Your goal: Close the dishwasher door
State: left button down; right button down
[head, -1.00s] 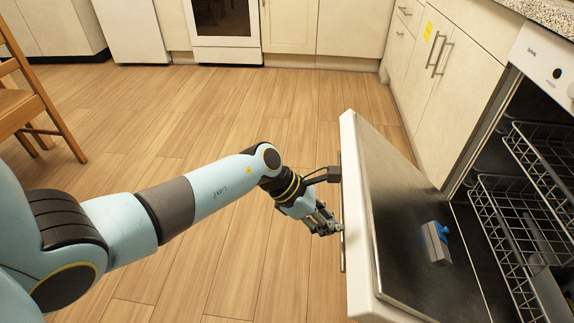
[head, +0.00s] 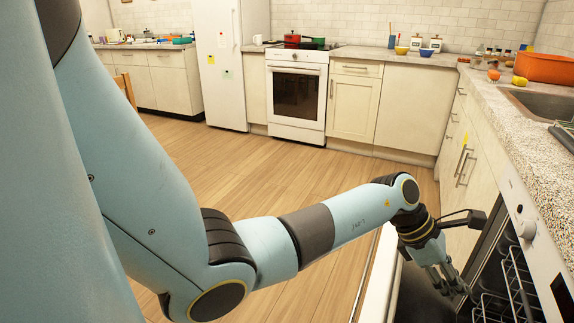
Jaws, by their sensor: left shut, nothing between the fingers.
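The dishwasher, at the lower right in the head view, shows its white control panel (head: 537,245) and dark open tub. Its door (head: 380,280) is open. The door's white edge and part of its dark inner face show at the bottom, and the rest is cut off by the frame. A long bar handle (head: 362,272) runs along its outer side. My left gripper (head: 458,290) is shut and empty. It appears over the inner face, between the door edge and the tub; I cannot tell whether it touches the door. My right gripper is out of view.
A wire rack (head: 515,285) shows inside the tub. Cabinets with bar handles (head: 465,165) and a speckled counter (head: 520,125) line the right side. A white oven (head: 297,95) and fridge (head: 217,60) stand at the back. The wooden floor (head: 260,180) between is clear.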

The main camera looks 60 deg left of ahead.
pick_arm(q)
jog(key=shift+w+d+r, duration=0.15)
jog(key=shift+w+d, duration=0.2)
jog(key=shift+d, duration=0.15)
dwell(0.3)
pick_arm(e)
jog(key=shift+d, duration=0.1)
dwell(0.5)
